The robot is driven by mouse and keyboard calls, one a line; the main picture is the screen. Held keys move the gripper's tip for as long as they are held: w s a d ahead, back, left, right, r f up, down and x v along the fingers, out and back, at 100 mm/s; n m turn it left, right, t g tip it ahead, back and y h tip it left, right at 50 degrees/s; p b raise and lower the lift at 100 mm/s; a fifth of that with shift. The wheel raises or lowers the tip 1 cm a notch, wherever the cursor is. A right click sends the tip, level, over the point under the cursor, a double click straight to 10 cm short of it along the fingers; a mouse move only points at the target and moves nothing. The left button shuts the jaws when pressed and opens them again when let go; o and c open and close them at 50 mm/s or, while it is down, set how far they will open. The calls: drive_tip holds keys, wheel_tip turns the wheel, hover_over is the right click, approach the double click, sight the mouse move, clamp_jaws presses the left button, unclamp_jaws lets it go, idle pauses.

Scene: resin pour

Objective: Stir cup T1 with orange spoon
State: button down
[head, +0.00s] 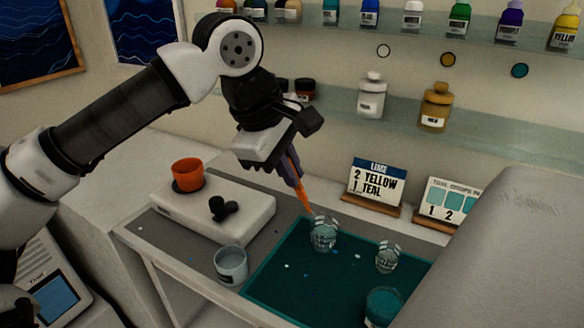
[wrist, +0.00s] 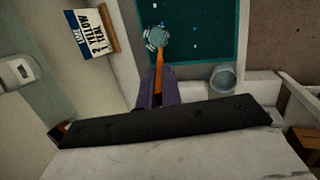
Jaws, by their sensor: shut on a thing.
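My gripper (head: 288,172) is shut on the orange spoon (head: 303,196), which points down toward a clear cup (head: 323,236) on the teal mat. The spoon's lower end is at or just above that cup's rim; I cannot tell whether it is inside. In the wrist view the orange spoon (wrist: 158,68) runs from my gripper (wrist: 157,92) to the same cup (wrist: 156,38), overlapping its edge. No readable T1 label shows on the cup. A second clear cup (head: 388,257) stands to its right on the mat.
A cup of teal liquid (head: 383,307) stands at the mat's front right. A grey-white cup (head: 231,265) is left of the mat (head: 290,284). An orange cup (head: 187,174) sits on a white device (head: 245,216). A "LIME 2 yellow 1 teal" card (head: 377,184) stands behind.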

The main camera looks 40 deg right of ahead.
wheel_tip(320, 180, up, 5)
drive_tip(key=p, duration=0.4)
drive_tip(key=shift+r, duration=0.1)
idle(0.7)
